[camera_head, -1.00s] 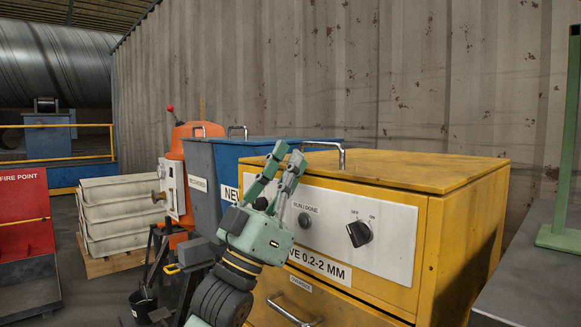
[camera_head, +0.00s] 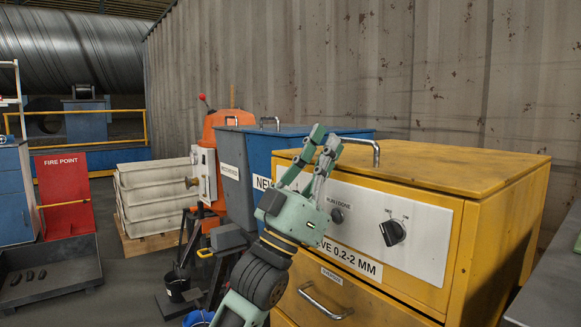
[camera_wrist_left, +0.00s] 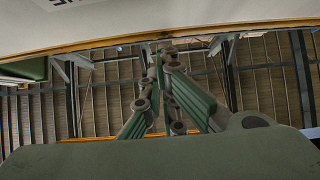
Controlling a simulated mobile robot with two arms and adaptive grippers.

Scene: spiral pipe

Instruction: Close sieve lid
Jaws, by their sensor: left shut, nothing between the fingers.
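The yellow sieve cabinet (camera_head: 490,230) stands at the right in the head view. Its lid (camera_head: 430,163) lies flat on top, with a metal handle (camera_head: 362,148) at its front left edge. My left gripper (camera_head: 325,135) is raised in front of the cabinet's front panel, fingers pointing up, near the lid's front left corner. Its fingers are shut and hold nothing. In the left wrist view the fingers (camera_wrist_left: 165,65) point up towards the roof, next to the cabinet's edge. My right gripper is not seen.
A blue bin (camera_head: 262,160) and a grey bin (camera_head: 233,165) stand left of the cabinet, beside an orange machine (camera_head: 215,135). A red fire point stand (camera_head: 62,185) is at the far left. A grey table edge (camera_head: 555,285) is at the right.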

